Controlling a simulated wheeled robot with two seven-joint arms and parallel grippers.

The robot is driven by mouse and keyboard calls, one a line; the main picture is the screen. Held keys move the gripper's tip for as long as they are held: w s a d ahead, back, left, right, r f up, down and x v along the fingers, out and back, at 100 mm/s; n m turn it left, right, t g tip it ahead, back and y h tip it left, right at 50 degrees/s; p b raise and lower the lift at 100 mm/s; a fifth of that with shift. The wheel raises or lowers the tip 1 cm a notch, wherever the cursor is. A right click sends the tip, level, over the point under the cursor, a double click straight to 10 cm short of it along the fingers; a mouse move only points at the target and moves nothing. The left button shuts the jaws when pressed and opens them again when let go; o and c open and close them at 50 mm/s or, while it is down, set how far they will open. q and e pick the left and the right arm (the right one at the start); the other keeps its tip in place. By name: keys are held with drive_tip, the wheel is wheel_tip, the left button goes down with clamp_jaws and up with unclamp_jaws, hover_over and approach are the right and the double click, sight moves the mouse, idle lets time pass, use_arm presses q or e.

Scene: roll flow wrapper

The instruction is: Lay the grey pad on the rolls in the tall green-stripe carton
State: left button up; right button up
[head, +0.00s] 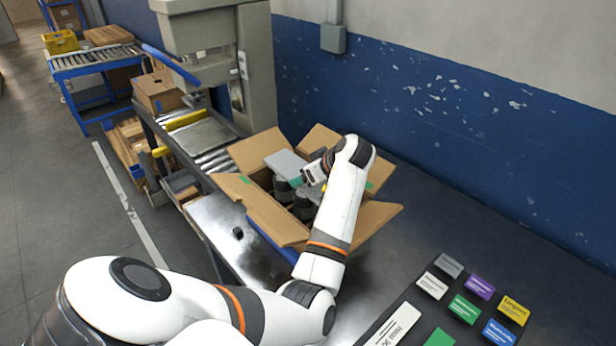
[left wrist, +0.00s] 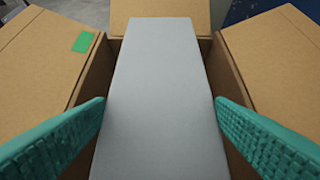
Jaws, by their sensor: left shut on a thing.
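The open carton (head: 268,212) stands on the dark table with its flaps folded out; green marks show on its flaps, one also in the left wrist view (left wrist: 83,41). Dark rolls (head: 303,207) show inside it in the head view. The flat grey pad (head: 284,163) is over the carton's opening, its near end at my left gripper (head: 298,182). In the left wrist view the grey pad (left wrist: 158,90) lies between the teal fingers of my left gripper (left wrist: 160,125), shut on it. The pad hides the rolls there. I cannot tell whether it touches them. My right gripper is out of view.
Several coloured cards (head: 465,307) lie on the table at the lower right. A small black object (head: 238,232) sits left of the carton. A roller conveyor (head: 215,160) and a grey machine (head: 222,50) stand behind. The table right of the carton is clear.

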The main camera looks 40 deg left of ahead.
use_arm(q)
drive_tip(key=shift+a+f, duration=0.1)
drive_tip(key=shift+f, duration=0.6)
wheel_tip(320, 180, down, 2)
drive_tip(key=shift+f+p, duration=0.15)
drive_tip(key=shift+p, duration=0.15)
drive_tip(key=shift+f, duration=0.6)
drive_tip(key=o, duration=1)
drive_tip(key=shift+c, duration=0.2)
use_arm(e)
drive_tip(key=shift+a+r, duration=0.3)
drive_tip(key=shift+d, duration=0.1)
